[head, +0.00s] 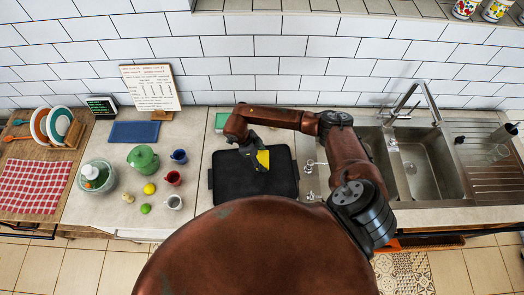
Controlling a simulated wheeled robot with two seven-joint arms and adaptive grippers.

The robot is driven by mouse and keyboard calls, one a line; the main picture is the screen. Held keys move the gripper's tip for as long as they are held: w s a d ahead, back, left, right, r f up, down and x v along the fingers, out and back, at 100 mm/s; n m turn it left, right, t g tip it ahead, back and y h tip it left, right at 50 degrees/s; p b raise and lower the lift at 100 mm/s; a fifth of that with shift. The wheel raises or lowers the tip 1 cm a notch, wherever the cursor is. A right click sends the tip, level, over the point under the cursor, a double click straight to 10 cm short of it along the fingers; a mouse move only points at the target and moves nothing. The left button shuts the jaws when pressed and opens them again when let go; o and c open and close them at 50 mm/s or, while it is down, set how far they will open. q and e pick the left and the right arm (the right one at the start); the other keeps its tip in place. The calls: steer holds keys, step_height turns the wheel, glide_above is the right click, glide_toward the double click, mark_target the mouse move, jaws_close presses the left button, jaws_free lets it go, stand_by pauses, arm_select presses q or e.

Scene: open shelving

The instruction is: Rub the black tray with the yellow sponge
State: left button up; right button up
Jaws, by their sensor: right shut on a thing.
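The black tray (226,183) lies flat on the counter, left of the sink. My right gripper (258,162) is over the tray's upper middle, shut on the yellow sponge (263,159). The sponge is held upright, partly hidden by the fingers. I cannot tell whether the sponge touches the tray. My left gripper is not in view.
A green pot (143,158), a glass bowl (97,176), several small mugs and fruits stand left of the tray. A blue mat (134,132) lies behind them. The sink (425,160) with its faucet (405,100) is at the right. A green item (222,119) lies behind the tray.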

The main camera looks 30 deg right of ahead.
step_height(320, 180, up, 3)
steer(key=shift+w+a+f+p, duration=0.1)
steer(key=shift+w+f+p, duration=0.05)
steer(key=shift+p, duration=0.5)
steer(key=shift+r, duration=0.35)
steer(key=shift+r+p, duration=0.6)
steer(key=shift+r, duration=0.25)
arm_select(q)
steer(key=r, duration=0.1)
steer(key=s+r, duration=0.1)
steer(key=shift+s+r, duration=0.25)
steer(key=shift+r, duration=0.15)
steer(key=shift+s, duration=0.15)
